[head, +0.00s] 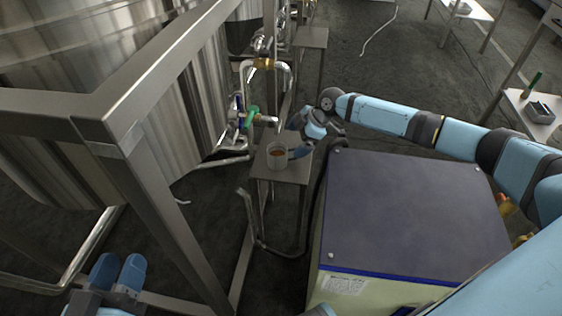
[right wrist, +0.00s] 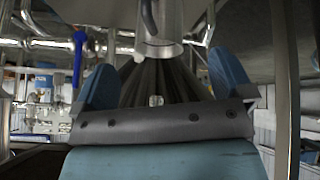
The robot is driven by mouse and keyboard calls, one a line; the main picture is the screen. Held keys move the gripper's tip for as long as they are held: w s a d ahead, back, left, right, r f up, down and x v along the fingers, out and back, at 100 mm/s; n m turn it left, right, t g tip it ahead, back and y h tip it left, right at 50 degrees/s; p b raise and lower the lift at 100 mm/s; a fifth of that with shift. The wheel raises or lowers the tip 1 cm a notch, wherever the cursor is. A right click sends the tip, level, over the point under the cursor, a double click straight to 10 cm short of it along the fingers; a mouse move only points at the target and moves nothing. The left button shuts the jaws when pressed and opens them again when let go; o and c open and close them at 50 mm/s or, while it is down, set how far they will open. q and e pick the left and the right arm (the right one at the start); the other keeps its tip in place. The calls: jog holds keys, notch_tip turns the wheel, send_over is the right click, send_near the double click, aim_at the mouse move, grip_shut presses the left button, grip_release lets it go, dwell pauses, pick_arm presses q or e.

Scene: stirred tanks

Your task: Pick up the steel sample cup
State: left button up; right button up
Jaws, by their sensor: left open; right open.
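The steel sample cup (head: 277,161) stands upright on a small steel stand, with brown liquid showing inside it. My right gripper (head: 297,138) is open just to the right of and behind the cup in the head view, apart from it as far as I can tell. In the right wrist view its two blue fingers (right wrist: 163,78) are spread apart. A shiny metal cylinder (right wrist: 160,48) shows between and beyond them; I cannot tell if it is the cup. My left gripper (head: 118,272) is open and empty at the lower left, far from the cup.
The small stand (head: 292,173) is beside a large steel tank (head: 190,100) on a thick frame (head: 150,190). A pipe with a green-handled valve (head: 252,117) comes down just behind the cup. A dark-topped cabinet (head: 410,205) fills the right side.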

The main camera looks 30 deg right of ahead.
aim_at(287, 149)
jog(key=x, duration=0.3)
jog(key=shift+b, duration=0.35)
jog(key=shift+w+a+f+b, duration=0.2)
jog(key=shift+a+f+b, duration=0.05)
jog(key=shift+f+b, duration=0.25)
jog(key=b+x, duration=0.2)
jog(key=x, duration=0.1)
jog(key=shift+w+f, duration=0.15)
jog(key=shift+f, duration=0.2)
jog(key=shift+w+a+f, duration=0.1)
jog(key=shift+a+f, duration=0.05)
jog(key=shift+f, duration=0.05)
pick_arm(q)
jog(key=f, duration=0.1)
jog(key=f+m, duration=0.1)
jog(key=f, duration=0.1)
jog(key=shift+w+a+f+g, duration=0.15)
jog(key=shift+w+f+g, duration=0.2)
jog(key=shift+w+g, duration=0.05)
pick_arm(e)
jog(key=shift+r, duration=0.1)
jog(key=c, duration=1)
jog(key=shift+c, duration=0.4)
pick_arm(q)
jog(key=shift+r, duration=0.1)
pick_arm(e)
jog(key=shift+r, duration=0.1)
